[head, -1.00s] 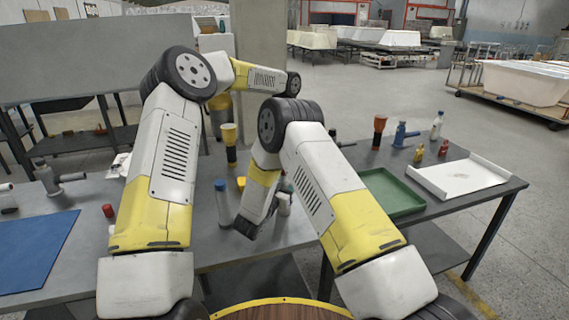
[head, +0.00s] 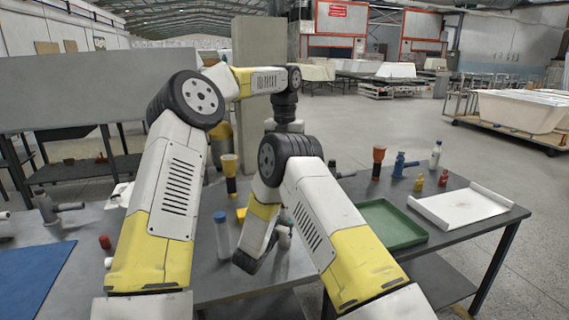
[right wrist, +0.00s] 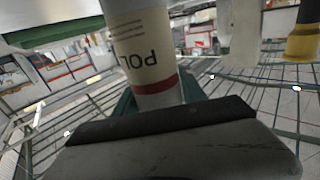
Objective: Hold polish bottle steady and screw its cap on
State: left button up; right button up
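The white polish bottle (right wrist: 153,60) fills the middle of the right wrist view, with the letters "POL" and a red band. Green parts show at both sides of it, close against it. My right gripper's dark edge (right wrist: 165,120) hides its end, so I cannot tell if the gripper is closed on it. In the head view, a whitish bottle (head: 284,237) shows partly behind my right forearm, which hides the right gripper. My left wrist hangs down behind my right elbow; its fingertips are hidden. A red cap-like piece (head: 105,242) lies on the table at left.
A blue-capped bottle (head: 221,235) stands left of my right forearm. A yellow-and-black tool (head: 230,175) stands behind. A green tray (head: 388,226) and a white sheet (head: 460,204) lie at right, with small bottles behind. A blue mat (head: 30,280) lies at left.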

jog(key=o, duration=0.3)
jog(key=shift+s, duration=0.1)
jog(key=v, duration=0.7)
jog(key=shift+s+a, duration=0.15)
jog(key=shift+s, duration=0.15)
